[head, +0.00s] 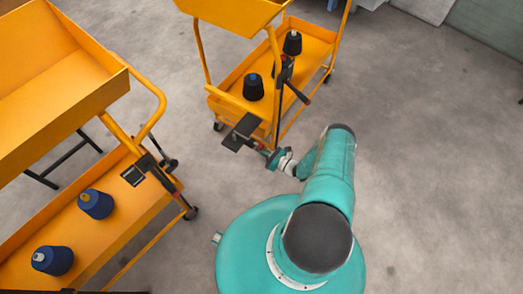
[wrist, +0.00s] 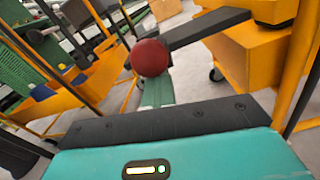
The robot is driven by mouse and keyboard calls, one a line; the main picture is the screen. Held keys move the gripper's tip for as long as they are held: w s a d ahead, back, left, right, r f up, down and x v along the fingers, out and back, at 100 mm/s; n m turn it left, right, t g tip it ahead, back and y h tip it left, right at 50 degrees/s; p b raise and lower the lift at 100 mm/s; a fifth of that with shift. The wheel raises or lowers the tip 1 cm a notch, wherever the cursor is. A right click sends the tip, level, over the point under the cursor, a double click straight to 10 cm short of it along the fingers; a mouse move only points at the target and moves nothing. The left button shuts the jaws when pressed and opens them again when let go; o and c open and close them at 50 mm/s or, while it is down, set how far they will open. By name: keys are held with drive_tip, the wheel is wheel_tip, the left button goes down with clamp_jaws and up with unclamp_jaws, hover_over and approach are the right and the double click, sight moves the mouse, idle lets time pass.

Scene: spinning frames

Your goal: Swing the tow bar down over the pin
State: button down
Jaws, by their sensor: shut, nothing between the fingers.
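The likely tow bar (head: 297,92) is a dark bar with a red end on the right-hand orange trolley. In the wrist view a black bar (wrist: 207,28) ends in a red ball knob (wrist: 150,58), just beyond my gripper's teal and black body. My gripper (head: 268,153) is shut and empty, beside a dark flat plate (head: 240,132) at that trolley's near corner. I cannot tell if it touches the plate or the knob. I cannot make out the pin in either view.
The right trolley's lower shelf (head: 228,98) carries dark cones (head: 254,88). A second orange trolley (head: 60,215) with blue cones (head: 95,204) and a similar dark bar (head: 165,172) stands at left. Grey floor (head: 430,160) is clear at right.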

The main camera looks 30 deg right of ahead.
drive_tip(key=shift+w+d+r, duration=0.2)
drive_tip(key=shift+w+r, duration=0.15)
drive_tip(key=shift+r, duration=0.15)
idle(0.3)
drive_tip(key=c, duration=1.6)
unclamp_jaws()
drive_tip(key=shift+a, duration=0.1)
drive_tip(key=shift+c, duration=0.2)
drive_tip(key=shift+s+y, duration=0.1)
drive_tip(key=shift+y, duration=0.2)
drive_tip(key=o, duration=0.6)
drive_tip(key=v, duration=1.4)
drive_tip(key=shift+s+a+f, duration=0.15)
drive_tip(key=shift+s+f, duration=0.05)
drive_tip(key=shift+f, duration=0.15)
drive_tip(key=shift+o, duration=0.2)
